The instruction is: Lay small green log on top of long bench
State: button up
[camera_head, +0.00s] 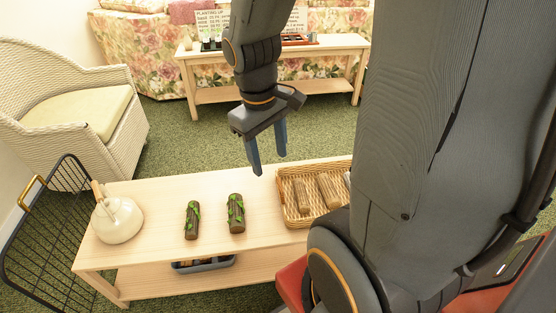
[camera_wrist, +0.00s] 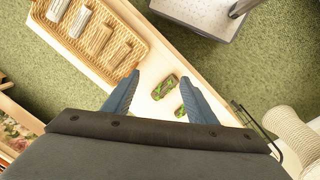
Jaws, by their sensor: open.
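Two short dark logs with green patches lie apart on the near pale wooden bench (camera_head: 150,192): a left one (camera_head: 192,220) and a right one (camera_head: 236,212). The wrist view shows both, one (camera_wrist: 164,87) between my fingertips in the picture and the other (camera_wrist: 183,111) partly hidden by a finger. My gripper (camera_head: 269,164) is open and empty, pointing down, above the bench's far edge. A second pale bench (camera_head: 190,57) stands farther back, by the flowered sofa.
A wicker basket (camera_head: 284,206) with several brown and pale logs stands on the near bench's right. A white kettle-like pot (camera_head: 118,222) stands at its left end, beside a black wire screen (camera_head: 45,235). A grey-blue bin (camera_head: 207,264) is underneath. Signs and a tray occupy the far bench.

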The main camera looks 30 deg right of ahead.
jog(key=s+m, duration=0.1)
jog(key=s+r+m, duration=0.1)
jog(key=s+m, duration=0.1)
jog(key=s+r+m+y, duration=0.1)
jog(key=s, duration=0.1)
jog(key=shift+a+m, duration=0.3)
jog(key=shift+m, duration=0.1)
jog(key=a+r+n+p, duration=0.2)
jog(key=a+r+p, duration=0.2)
jog(key=p, duration=0.4)
jog(key=shift+a+r, duration=0.35)
jog(key=shift+a, duration=0.55)
jog(key=shift+s, duration=0.1)
